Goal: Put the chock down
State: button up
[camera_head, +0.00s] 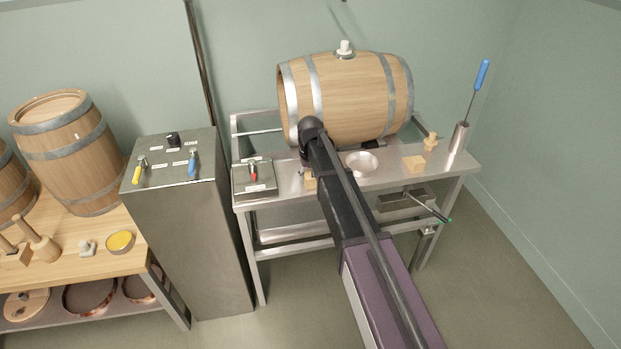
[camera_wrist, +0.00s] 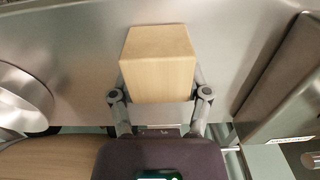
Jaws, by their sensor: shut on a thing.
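The chock (camera_wrist: 160,78) is a pale wooden block. In the wrist view it sits between the two fingers of my gripper (camera_wrist: 160,96), which is shut on it. A steel tabletop (camera_wrist: 90,70) lies below it, and I cannot tell whether the chock touches it.
A barrel (camera_head: 350,98) lies on the steel table behind my gripper. Another wooden block (camera_head: 413,164), a wooden peg (camera_head: 431,141) and a steel cup (camera_head: 460,138) with a blue-handled tool stand further right.

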jog(key=shift+f, duration=0.2)
jog(key=o, duration=1.2)
jog(key=shift+r, duration=0.15)
notch_tip(320, 180, up, 12)
jog(key=p, duration=1.2)
jog(key=shift+r, duration=0.1)
jog(key=shift+d, duration=0.1)
jog(key=s+d+m, duration=0.1)
jog(key=s+d, duration=0.6)
jog(key=s, duration=0.1)
jog(key=s+d+m, duration=0.1)
jog(key=s+d, duration=0.6)
jog(key=s, duration=0.1)
jog(key=s+d+m, duration=0.1)
jog(key=s+d, duration=0.6)
jog(key=s, duration=0.2)
jog(key=shift+d, duration=0.3)
